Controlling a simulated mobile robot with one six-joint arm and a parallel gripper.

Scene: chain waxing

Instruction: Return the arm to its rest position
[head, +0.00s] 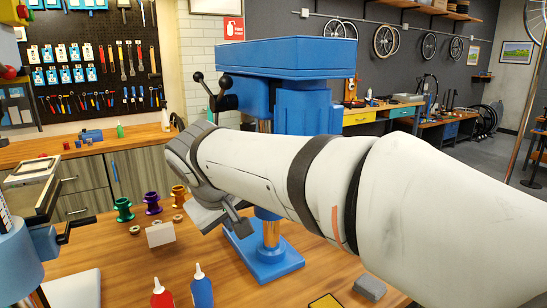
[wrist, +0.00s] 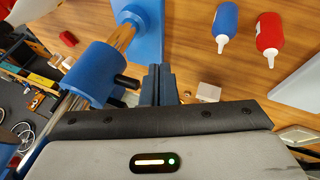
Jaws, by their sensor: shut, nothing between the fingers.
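My arm, white with dark bands, stretches across the head view from the lower right to the middle left. My gripper shows in the wrist view (wrist: 158,85) as two dark fingers, closed together with nothing between them. In the head view, the end of the arm is in front of the blue drill press (head: 270,95) and above the wooden bench (head: 215,275). In the wrist view, the blue press part (wrist: 93,73) and its black handle are just left of the fingers. The arm hides part of the press and bench.
A red bottle (head: 162,295) and a blue bottle (head: 202,290) stand at the bench front. Green (head: 123,211), purple (head: 153,204) and orange (head: 179,196) spools stand behind them, near a pale block (head: 160,234). A grey block (head: 370,288) lies at right.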

